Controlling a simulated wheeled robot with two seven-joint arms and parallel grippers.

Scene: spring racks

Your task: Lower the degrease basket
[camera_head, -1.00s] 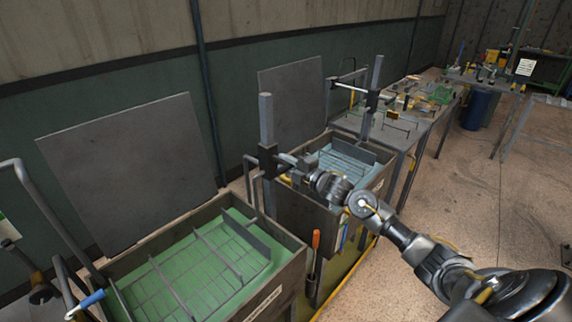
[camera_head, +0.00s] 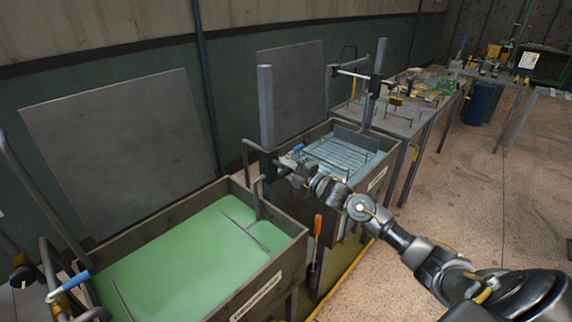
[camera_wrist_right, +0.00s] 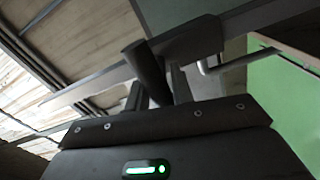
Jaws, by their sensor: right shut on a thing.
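The degrease basket (camera_head: 245,231) is in the green-filled degrease tank (camera_head: 262,290) at the front left of the head view. Only thin grey rim bars and an upright hanger show above the green liquid; the basket floor is hidden. My right gripper (camera_head: 283,169) is beside the grey post (camera_head: 266,105) at that tank's far right corner. It is shut on the dark lift handle there, largely hidden by the gripper. In the wrist view the fingers (camera_wrist_right: 160,72) close around a dark bar, with green liquid at right. My left gripper is not in view.
A second tank (camera_head: 377,183) with pale blue liquid and a basket stands just beyond. An orange-handled tool (camera_head: 318,225) hangs between the tanks. A blue-gripped handle (camera_head: 72,282) is at the left tank edge. The floor at right is clear.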

